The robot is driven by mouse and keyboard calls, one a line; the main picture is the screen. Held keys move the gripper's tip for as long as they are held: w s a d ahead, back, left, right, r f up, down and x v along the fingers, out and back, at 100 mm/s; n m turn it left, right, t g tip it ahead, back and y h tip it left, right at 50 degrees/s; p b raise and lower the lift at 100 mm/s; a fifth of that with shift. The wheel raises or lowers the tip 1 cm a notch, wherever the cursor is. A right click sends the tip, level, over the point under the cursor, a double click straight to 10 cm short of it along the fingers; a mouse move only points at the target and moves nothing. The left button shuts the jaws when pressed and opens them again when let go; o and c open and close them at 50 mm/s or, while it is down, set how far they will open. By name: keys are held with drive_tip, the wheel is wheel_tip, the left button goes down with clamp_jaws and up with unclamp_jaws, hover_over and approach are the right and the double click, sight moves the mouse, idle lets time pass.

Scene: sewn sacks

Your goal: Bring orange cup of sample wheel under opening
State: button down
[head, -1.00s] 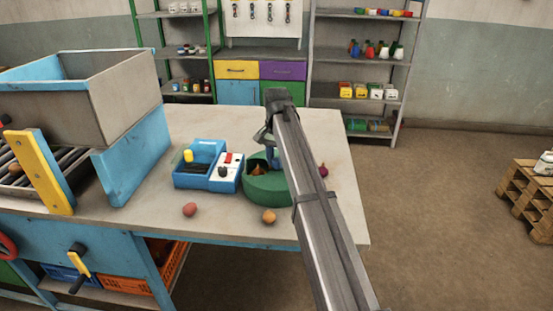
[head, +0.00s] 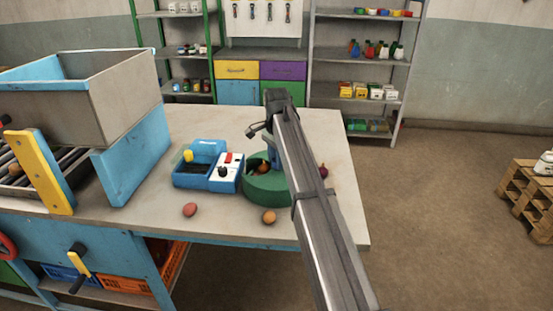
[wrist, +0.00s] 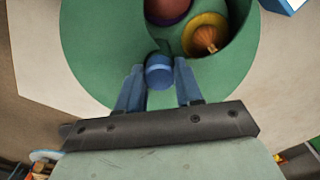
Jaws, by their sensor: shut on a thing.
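The green sample wheel (head: 266,190) stands on the table right of the blue device; its cover also fills much of the wrist view (wrist: 92,55). Through the opening in its top, an orange-yellow cup rim (wrist: 190,38) shows around a brown onion (wrist: 205,38). Beside it, left, is a dark red round thing (wrist: 165,8), partly cut off by the frame. My gripper (wrist: 159,82) is shut on a blue knob (wrist: 159,72) on the wheel, with one blue finger on each side. In the head view my arm hides most of the gripper.
A blue box with a white control panel (head: 226,170) stands close left of the wheel. Loose onions lie in front (head: 190,210) (head: 269,216), and a purple-red one (head: 323,171) lies right. A large hopper (head: 125,90) stands at left. The table's right end is bare.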

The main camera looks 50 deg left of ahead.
drive_tip(key=shift+m, duration=10.6)
drive_tip(key=c, duration=0.7)
unclamp_jaws()
drive_tip(key=shift+c, duration=0.2)
drive_tip(key=shift+r, duration=0.15)
wheel_tip(320, 180, up, 14)
drive_tip(key=shift+f, duration=0.2)
